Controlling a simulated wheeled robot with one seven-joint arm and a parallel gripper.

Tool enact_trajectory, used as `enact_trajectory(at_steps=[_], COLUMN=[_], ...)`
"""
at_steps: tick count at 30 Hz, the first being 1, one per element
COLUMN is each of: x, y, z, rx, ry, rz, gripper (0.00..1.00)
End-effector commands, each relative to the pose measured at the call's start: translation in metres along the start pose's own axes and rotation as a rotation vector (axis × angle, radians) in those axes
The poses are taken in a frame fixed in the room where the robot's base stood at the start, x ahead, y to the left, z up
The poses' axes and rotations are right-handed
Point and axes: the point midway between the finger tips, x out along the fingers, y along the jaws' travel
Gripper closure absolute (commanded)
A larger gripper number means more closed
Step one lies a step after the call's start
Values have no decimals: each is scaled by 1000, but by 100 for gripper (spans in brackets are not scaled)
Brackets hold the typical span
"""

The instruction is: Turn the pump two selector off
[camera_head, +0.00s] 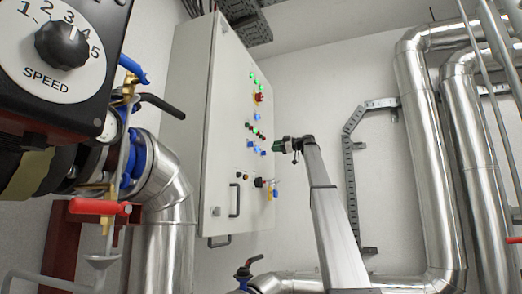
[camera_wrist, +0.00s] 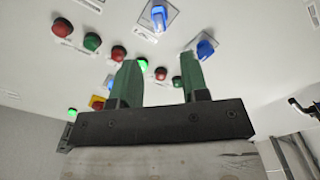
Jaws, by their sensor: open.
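Two blue selector knobs show on the pale panel in the wrist view: an upper blue selector (camera_wrist: 160,17) and a right blue selector (camera_wrist: 205,48). Each has a plate; I cannot read which is pump two. My gripper (camera_wrist: 157,68) is open, its two green fingers apart with nothing between them. The right finger tip is just below and left of the right selector; contact cannot be told. In the head view my gripper (camera_head: 283,146) is at the right side of the control cabinet's front (camera_head: 241,120), near several small blue knobs.
Red and green buttons and lamps (camera_wrist: 91,41) surround the selectors, with a lit green lamp (camera_wrist: 142,64) and a red one behind the fingers. The cabinet has a black handle (camera_head: 234,200). Silver pipes (camera_head: 425,150) stand at right; a valve with a red handle (camera_head: 98,207) is at left.

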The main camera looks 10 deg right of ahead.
Motion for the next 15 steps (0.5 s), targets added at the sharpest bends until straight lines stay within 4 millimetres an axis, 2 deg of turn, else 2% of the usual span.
enact_trajectory(at_steps=[6, 15], x=[42, 80], y=[0, 0], z=[0, 1], rx=[2, 2], ry=[1, -1], rz=[-1, -1], gripper=[58, 58])
